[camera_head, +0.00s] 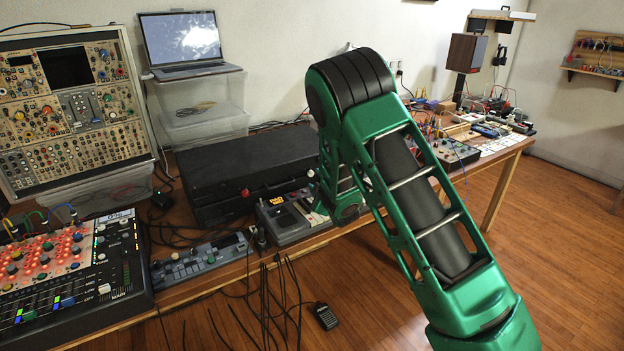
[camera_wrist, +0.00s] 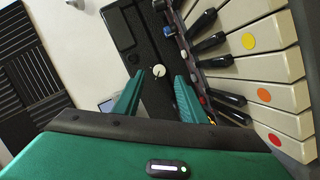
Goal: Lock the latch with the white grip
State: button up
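The black case (camera_head: 225,160) lies flat on the bench in the head view, its lid down. It also shows in the wrist view (camera_wrist: 150,40). A small round white grip (camera_wrist: 159,71) with a dark mark stands against the case in the wrist view. I cannot tell how its latch is turned. In the head view I cannot make out the white grip. My gripper (camera_wrist: 160,78) is open and empty, its two green fingers apart. The white grip shows between the fingertips; I see no contact. In the head view my arm mostly hides the gripper.
A red knob (camera_head: 245,191) sits on the case front. A grey device (camera_head: 285,219) stands right before the case. Keys with coloured dots (camera_wrist: 267,94) lie close right of my fingers in the wrist view. A mixer (camera_head: 75,265) and cables crowd the left; floor is clear at right.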

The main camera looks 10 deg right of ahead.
aim_at(311, 174)
jog(key=shift+x, duration=2.6)
jog(key=shift+c, duration=0.7)
grip_shut()
